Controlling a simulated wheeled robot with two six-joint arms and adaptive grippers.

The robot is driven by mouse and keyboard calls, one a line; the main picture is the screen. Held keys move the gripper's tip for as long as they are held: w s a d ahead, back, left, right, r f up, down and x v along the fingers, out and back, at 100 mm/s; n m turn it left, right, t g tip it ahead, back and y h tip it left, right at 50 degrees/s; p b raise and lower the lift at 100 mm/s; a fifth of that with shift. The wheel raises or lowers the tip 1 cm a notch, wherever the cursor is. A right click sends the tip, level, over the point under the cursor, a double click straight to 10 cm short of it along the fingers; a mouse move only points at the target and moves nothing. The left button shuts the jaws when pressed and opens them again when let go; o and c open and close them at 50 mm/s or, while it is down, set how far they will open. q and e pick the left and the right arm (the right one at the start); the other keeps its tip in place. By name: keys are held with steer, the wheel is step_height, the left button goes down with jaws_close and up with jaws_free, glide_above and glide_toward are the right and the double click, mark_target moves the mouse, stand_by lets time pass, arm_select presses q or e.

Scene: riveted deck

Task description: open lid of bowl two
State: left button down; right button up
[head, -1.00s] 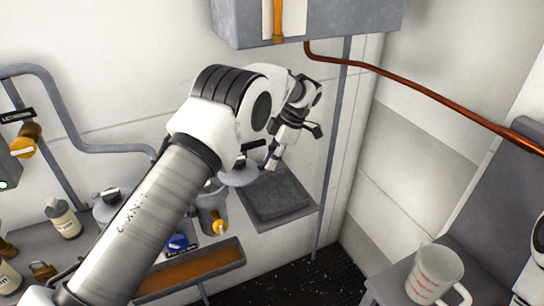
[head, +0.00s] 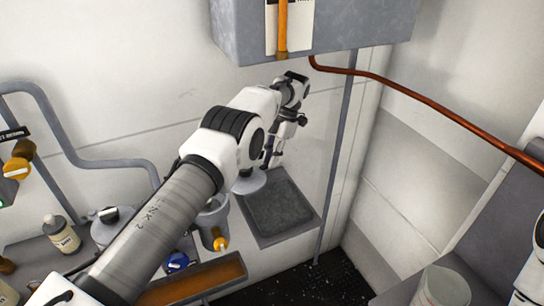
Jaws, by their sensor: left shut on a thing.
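A grey pot-like bowl (head: 213,216) with an orange knob on its front stands on the counter, partly hidden behind my left arm. A pale grey round lid (head: 250,184) shows just right of its rim, beside the dark mat. My left gripper (head: 270,158) is above the lid and shut on it; the grip point is small and partly hidden. Another grey covered bowl (head: 112,226) with a dark knob on its lid stands further left. I cannot tell which bowl is number two. My right gripper is out of view.
A dark square mat (head: 280,208) lies clear right of the lid. A brown tray (head: 195,281) is in front, with a blue knob (head: 177,262) near it. A bottle (head: 62,234) stands left, a white cup (head: 442,287) right. A grey box (head: 350,30) hangs above.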

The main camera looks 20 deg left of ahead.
arm_select(q)
steer(key=shift+f, duration=0.1)
steer(key=c, duration=1.1)
jaws_free()
steer(key=shift+a, duration=0.1)
